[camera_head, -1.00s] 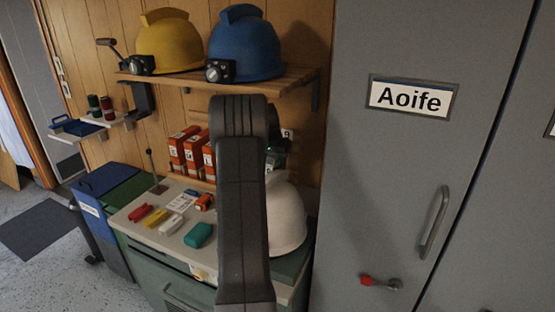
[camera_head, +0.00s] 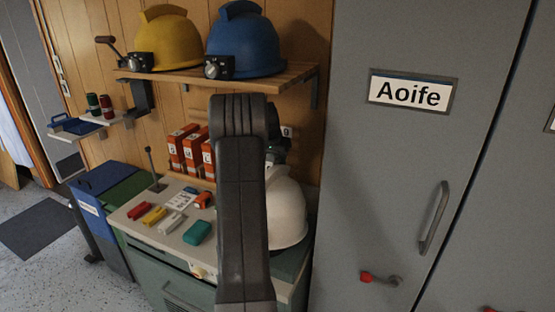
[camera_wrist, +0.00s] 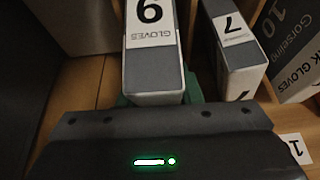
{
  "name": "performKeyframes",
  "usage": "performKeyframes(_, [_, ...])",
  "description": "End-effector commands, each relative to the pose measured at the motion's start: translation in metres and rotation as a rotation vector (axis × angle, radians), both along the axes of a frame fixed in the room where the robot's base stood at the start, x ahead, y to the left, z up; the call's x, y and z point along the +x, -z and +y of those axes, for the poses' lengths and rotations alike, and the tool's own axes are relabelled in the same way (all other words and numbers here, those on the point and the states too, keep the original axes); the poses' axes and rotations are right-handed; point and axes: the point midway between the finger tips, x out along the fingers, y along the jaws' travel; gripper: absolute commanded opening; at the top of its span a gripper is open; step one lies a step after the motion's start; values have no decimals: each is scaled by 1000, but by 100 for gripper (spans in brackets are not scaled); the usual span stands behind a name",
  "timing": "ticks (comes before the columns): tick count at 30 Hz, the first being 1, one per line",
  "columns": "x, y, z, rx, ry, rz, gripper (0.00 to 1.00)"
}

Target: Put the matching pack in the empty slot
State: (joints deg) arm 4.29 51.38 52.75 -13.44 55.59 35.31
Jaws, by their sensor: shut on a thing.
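In the wrist view a grey and white glove pack (camera_wrist: 153,72) is held between the green fingers of my gripper (camera_wrist: 157,98). Its label reads GLOVES upside down, with a numeral that looks like 9 or an inverted 6. To its right stands a similar pack marked 7 (camera_wrist: 236,48), apart from it, with wood between them. A larger pack marked 10 (camera_wrist: 290,40) is at the upper right. In the head view several orange and white packs (camera_head: 178,148) stand in a row at the back of the counter.
The counter (camera_head: 130,222) carries red, yellow, white and teal items (camera_head: 197,232). A white helmet (camera_head: 287,210) sits right of my arm. A shelf (camera_head: 290,78) above holds yellow (camera_head: 168,42) and blue helmets (camera_head: 243,48). A grey locker (camera_head: 400,170) stands close on the right.

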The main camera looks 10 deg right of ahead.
Motion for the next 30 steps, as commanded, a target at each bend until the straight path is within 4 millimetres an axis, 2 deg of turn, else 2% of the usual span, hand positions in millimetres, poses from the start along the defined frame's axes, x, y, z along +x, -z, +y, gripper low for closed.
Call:
performKeyframes(1, [-7, 21, 3, 12, 3, 37, 0])
performKeyframes(6, [-7, 24, 4, 12, 3, 37, 0])
performKeyframes(7, [-7, 24, 4, 12, 3, 37, 36])
performKeyframes(10, [-7, 24, 4, 12, 3, 37, 55])
performKeyframes(18, [-7, 24, 3, 12, 3, 37, 57])
performKeyframes(22, [-9, 17, 5, 12, 3, 34, 57])
performKeyframes(26, [-14, -2, 8, 9, 2, 26, 57])
performKeyframes(30, [-20, -30, 13, 6, 0, 14, 57])
